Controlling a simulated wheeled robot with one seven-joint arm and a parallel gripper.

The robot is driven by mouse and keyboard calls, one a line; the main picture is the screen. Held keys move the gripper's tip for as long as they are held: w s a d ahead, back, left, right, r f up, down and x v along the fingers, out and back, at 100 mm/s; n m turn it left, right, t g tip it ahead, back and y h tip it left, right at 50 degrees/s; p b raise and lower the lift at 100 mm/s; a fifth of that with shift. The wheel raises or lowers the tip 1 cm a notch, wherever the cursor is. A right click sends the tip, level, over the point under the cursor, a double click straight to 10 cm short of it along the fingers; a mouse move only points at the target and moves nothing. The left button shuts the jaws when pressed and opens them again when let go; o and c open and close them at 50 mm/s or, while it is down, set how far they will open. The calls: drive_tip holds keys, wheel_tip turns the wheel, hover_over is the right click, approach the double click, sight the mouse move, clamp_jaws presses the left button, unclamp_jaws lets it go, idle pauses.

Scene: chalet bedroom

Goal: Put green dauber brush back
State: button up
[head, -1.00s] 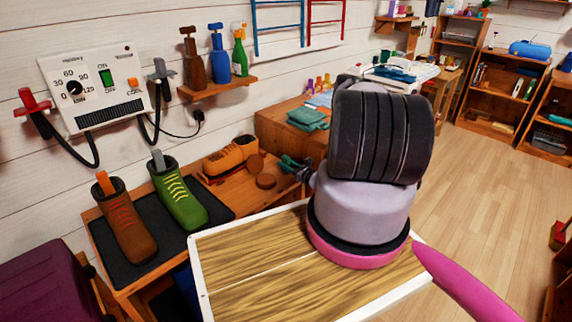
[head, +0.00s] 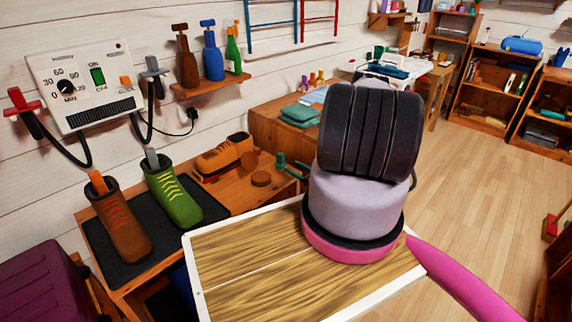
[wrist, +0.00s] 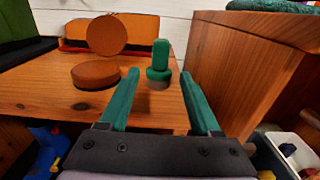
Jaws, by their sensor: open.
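The green dauber brush (head: 281,160) stands upright on the wooden bench by the wall. In the wrist view the brush (wrist: 159,66) has a green top and a greyish lower end. My gripper (head: 297,169) is at the bench's right end, mostly hidden behind my arm in the head view. In the wrist view my gripper (wrist: 160,86) is open, its two green fingers pointing at the brush. The brush shows between and beyond the fingertips, with no visible contact. A round brown tin (wrist: 95,73) lies left of the brush, and a brown disc (wrist: 107,35) stands upright behind it.
A brown shoe (head: 222,156) lies on the bench. Brown (head: 120,225) and green (head: 173,192) boots stand on a dark mat. A wooden cabinet (wrist: 250,70) rises close on the right in the wrist view. A bin (wrist: 290,150) sits below it.

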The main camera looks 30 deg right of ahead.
drive_tip(key=shift+v, duration=1.65)
drive_tip(key=w+a+r+n+g+y, duration=0.2)
drive_tip(key=a+r+n+g+y, duration=0.15)
drive_tip(key=r, duration=0.65)
drive_tip(key=w+a+r+n+g+y, duration=0.25)
drive_tip(key=a+r+n, duration=0.2)
drive_tip(key=r, duration=0.45)
drive_tip(key=w+a+r+n+g+y, duration=0.1)
drive_tip(key=a+r+n+g+y, duration=0.25)
drive_tip(key=r, duration=0.65)
drive_tip(key=s+a+r+n+g+h, duration=0.35)
drive_tip(key=a+r+n, duration=0.25)
drive_tip(key=r, duration=0.5)
drive_tip(key=s+a+r+n+g+h, duration=0.2)
drive_tip(key=s+a+r+n+h, duration=0.35)
drive_tip(key=s+r, duration=0.7)
drive_tip(key=s+r+n+t+h, duration=0.2)
drive_tip(key=s+r, duration=0.2)
drive_tip(key=s, duration=0.3)
drive_tip(key=s+r+n+t+h, duration=0.2)
drive_tip(key=s+r, duration=0.3)
drive_tip(key=s, duration=0.3)
drive_tip(key=shift+d+n+t+h, duration=0.3)
drive_tip(key=shift+n+t+h, duration=0.1)
drive_tip(key=shift+t, duration=0.2)
